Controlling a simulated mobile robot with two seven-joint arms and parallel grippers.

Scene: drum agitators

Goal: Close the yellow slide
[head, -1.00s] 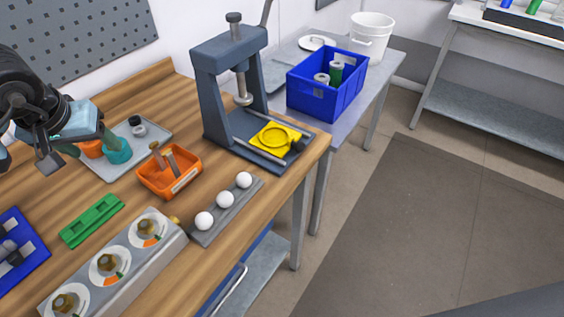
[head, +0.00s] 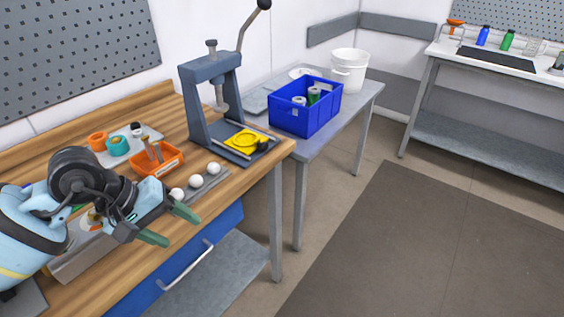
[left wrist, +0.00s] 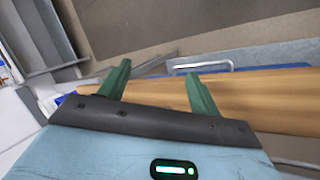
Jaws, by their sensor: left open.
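The yellow slide (head: 243,138) sits at the base of the grey press (head: 196,105) near the right end of the wooden bench. A dark knob shows at its right side, and part of the slide lies outside the press column. My left gripper (head: 168,225) is open and empty, low at the bench's front edge, left of and nearer than the slide. Its green fingers also show spread apart in the left wrist view (left wrist: 155,85). The slide cannot be made out in the left wrist view. My right gripper is not in view.
An orange tray (head: 170,160) and a grey strip with white balls (head: 196,182) lie between my left gripper and the press. A blue bin (head: 322,118) and white bucket (head: 349,70) stand on the side table. Open floor lies right.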

